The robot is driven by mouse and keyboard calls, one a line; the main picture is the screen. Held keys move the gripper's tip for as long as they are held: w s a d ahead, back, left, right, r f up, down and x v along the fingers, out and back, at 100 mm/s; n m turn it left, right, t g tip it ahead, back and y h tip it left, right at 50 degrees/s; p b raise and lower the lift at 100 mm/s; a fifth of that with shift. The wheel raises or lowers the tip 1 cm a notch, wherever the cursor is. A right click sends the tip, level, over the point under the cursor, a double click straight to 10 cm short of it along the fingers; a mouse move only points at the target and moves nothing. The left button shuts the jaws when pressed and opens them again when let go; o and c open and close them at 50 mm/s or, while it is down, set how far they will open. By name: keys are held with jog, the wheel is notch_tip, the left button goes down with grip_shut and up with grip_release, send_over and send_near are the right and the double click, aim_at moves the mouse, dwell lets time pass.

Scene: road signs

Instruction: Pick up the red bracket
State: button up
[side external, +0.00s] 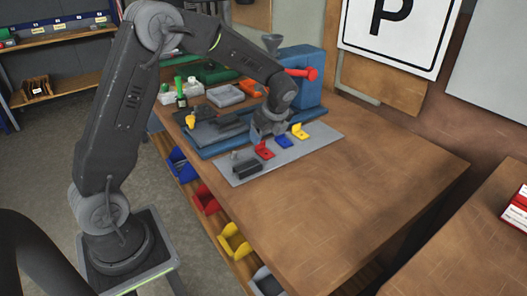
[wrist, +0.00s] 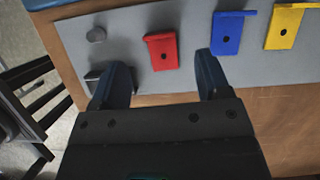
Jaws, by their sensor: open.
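The red bracket (side external: 264,149) is a small L-shaped piece with a dark hole. It stands on a grey mat (side external: 320,140) on the wooden table. My gripper (side external: 266,134) is open and empty, close to the bracket in the side view. No contact with it shows. A blue bracket (wrist: 229,32) and a yellow bracket (wrist: 283,30) stand to its right in a row.
A dark block (side external: 247,168) and a small grey knob (wrist: 96,34) are left of the red bracket. A blue machine with a red handle (side external: 302,73) stands behind. Coloured bins, including a yellow one (side external: 234,240), hang below the table edge. The table's right part is clear.

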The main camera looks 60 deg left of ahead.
aim_at(261, 150)
jog(key=x, duration=0.5)
jog(key=shift+a, duration=0.35)
jog(key=shift+c, duration=0.2)
jog(key=c, duration=1)
jog(key=shift+o, duration=0.2)
jog(key=shift+r, duration=0.15)
